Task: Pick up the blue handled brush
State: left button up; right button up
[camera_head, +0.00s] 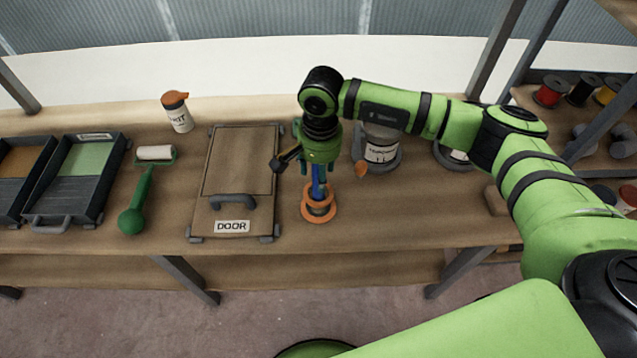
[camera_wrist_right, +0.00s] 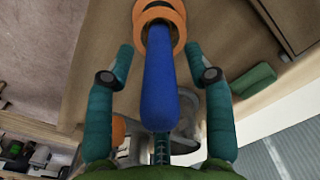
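The blue brush handle (camera_head: 317,186) stands upright at an orange ringed holder (camera_head: 319,216) near the bench's front edge. The brush's bristles are hidden. My right gripper (camera_head: 319,172) is directly above, pointing down around the upper handle. In the right wrist view, the blue handle (camera_wrist_right: 160,90) lies between the two teal fingers of my right gripper (camera_wrist_right: 160,58), with a visible gap on each side. The gripper is open, and the orange rings (camera_wrist_right: 177,22) are beyond its fingertips. My left gripper is not in view.
Left of the holder is a wooden door panel (camera_head: 240,165) labelled DOOR. Further left are a green-handled roller (camera_head: 137,205) and dark trays (camera_head: 75,205). A bottle with an orange cap (camera_head: 178,113) stands behind. A labelled can (camera_head: 381,150) stands close on the right.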

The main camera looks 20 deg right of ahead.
grip_shut()
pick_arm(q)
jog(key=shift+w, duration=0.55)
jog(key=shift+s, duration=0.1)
